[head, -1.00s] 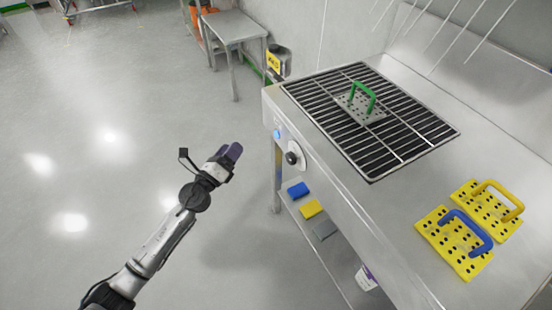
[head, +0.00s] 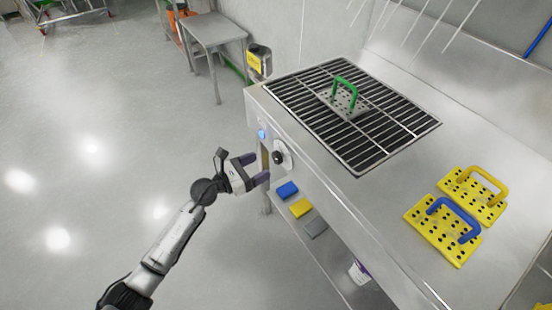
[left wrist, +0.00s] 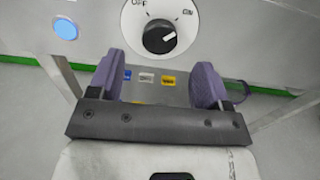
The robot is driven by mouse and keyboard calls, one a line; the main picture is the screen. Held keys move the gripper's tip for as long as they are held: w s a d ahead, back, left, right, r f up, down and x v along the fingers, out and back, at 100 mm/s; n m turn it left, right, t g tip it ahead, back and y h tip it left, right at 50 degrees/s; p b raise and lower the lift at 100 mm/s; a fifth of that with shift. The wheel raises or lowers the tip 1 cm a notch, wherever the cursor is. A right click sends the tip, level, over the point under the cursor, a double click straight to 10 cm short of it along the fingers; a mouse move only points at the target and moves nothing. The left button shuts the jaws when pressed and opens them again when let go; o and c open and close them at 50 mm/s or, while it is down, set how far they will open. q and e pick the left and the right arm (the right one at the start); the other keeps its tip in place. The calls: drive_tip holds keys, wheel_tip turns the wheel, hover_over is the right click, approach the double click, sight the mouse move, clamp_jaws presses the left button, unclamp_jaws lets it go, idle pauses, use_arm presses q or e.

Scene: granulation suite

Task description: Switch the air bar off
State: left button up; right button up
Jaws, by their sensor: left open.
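The air bar's black rotary knob (head: 278,157) sits on a round white dial on the bench's front panel. In the left wrist view the knob (left wrist: 158,39) shows between OFF at upper left and ON at upper right. Its white mark points right and slightly up, on the ON side. A round blue light (left wrist: 65,28) is left of the dial; it also shows in the head view (head: 261,134). My left gripper (head: 255,169) is open and empty in front of the panel, just short of the knob. Its purple fingers (left wrist: 158,76) are apart below the knob. My right gripper is out of view.
The steel bench (head: 400,160) holds a black grate (head: 395,128) with a green-handled plate (head: 346,98), and two yellow plates (head: 432,238) at right. Blue, yellow and grey blocks (head: 301,207) lie on the lower shelf. The floor at left is clear.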

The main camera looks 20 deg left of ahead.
sight(275, 158)
use_arm(q)
drive_tip(key=b+x, duration=0.1)
drive_tip(key=x, duration=0.4)
drive_tip(key=shift+w+f, duration=0.1)
drive_tip(key=shift+x, duration=0.9)
